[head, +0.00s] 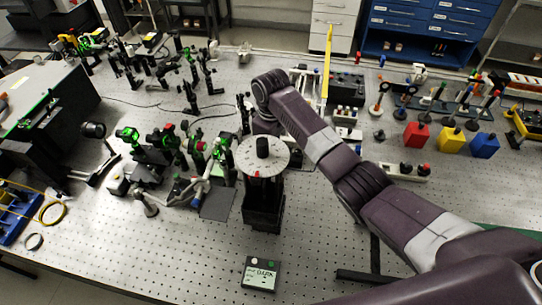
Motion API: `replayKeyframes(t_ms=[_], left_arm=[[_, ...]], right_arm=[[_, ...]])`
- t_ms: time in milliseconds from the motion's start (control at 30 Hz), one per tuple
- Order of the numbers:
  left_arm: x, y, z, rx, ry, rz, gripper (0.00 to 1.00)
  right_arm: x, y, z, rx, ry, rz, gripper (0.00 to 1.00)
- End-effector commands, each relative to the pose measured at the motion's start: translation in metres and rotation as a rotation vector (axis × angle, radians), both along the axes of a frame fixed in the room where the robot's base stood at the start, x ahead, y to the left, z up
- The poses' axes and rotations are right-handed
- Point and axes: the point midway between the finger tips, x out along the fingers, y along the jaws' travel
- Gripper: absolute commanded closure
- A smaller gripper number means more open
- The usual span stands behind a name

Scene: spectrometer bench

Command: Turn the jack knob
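A pale round disc (281,160) with marks around its rim sits on top of a black jack-like stand (263,205) in the middle of the bench. A black upright knob (262,147) stands at the disc's centre. My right arm reaches in from the lower right, and its wrist bends down just behind the disc and knob. The fingers of my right gripper cannot be made out there, so I cannot tell whether it touches the knob. My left gripper is not in view.
Optics mounts (165,145) crowd the bench left of the stand. A small dark box with a lit display (260,274) lies in front of it. Red (416,135), yellow (449,140) and blue (484,146) blocks stand at the right. The bench's front left is mostly clear.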

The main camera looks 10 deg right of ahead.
Motion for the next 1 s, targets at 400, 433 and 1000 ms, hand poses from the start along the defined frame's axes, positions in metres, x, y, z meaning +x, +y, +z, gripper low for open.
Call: replayKeyframes(t_ms=[400, 433, 1000], left_arm=[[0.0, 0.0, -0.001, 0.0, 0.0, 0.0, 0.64], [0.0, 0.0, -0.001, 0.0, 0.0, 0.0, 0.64], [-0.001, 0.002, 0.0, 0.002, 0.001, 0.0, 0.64]], right_arm=[[-0.006, 0.0, -0.007, -0.002, 0.018, -0.014, 1.0], [-0.006, 0.0, -0.007, -0.002, 0.018, -0.014, 1.0], [-0.002, 0.0, 0.004, 0.0, 0.006, -0.013, 0.64]])
